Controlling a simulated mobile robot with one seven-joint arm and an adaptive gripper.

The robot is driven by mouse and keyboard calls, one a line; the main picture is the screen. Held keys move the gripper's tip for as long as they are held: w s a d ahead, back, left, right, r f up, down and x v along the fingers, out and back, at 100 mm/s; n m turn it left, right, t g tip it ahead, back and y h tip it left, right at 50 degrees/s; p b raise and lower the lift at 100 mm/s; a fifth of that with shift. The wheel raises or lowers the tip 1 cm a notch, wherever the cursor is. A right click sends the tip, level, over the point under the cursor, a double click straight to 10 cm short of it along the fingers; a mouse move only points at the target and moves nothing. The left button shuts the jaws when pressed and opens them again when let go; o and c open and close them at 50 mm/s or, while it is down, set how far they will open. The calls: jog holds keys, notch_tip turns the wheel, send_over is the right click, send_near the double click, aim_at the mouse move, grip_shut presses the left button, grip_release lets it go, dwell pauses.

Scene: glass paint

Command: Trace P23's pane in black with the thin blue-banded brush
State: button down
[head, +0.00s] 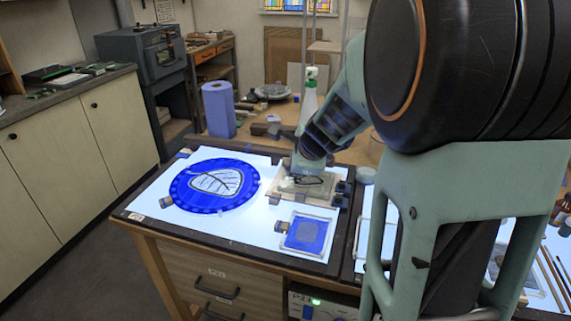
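A round blue pane (182,193) with a pale leaf shape outlined in dark lines lies on the lit table top at the left. A square blue pane (302,238) with a greyish round patch lies in a pale frame at the front. Both have small tags, too small to read, so I cannot tell which is P23. My gripper (299,180) points down over a pale tray (290,199) with dark marks in it, behind the square pane. Its fingers are too small and hidden to show whether they are open. I cannot make out the blue-banded brush.
A blue roll (218,112) and a white spray bottle (309,98) with a green top stand behind the lit table (245,231). Several thin sticks or brushes (552,270) lie at the far right. My arm hides much of the right side.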

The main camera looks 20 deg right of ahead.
jog(key=shift+s+d+b, duration=0.15)
jog(key=shift+d+b, duration=0.25)
jog(key=shift+d, duration=0.35)
jog(key=shift+s+d+f+b, duration=0.15)
jog(key=shift+s+d+b, duration=0.15)
jog(key=shift+d+b, duration=0.2)
jog(key=d, duration=0.1)
jog(key=s+d+b, duration=0.1)
jog(key=s+d, duration=0.1)
jog(key=shift+d+r, duration=0.15)
jog(key=shift+r, duration=0.1)
dwell(0.4)
notch_tip(320, 180, up, 5)
jog(key=p, duration=0.4)
dwell(0.3)
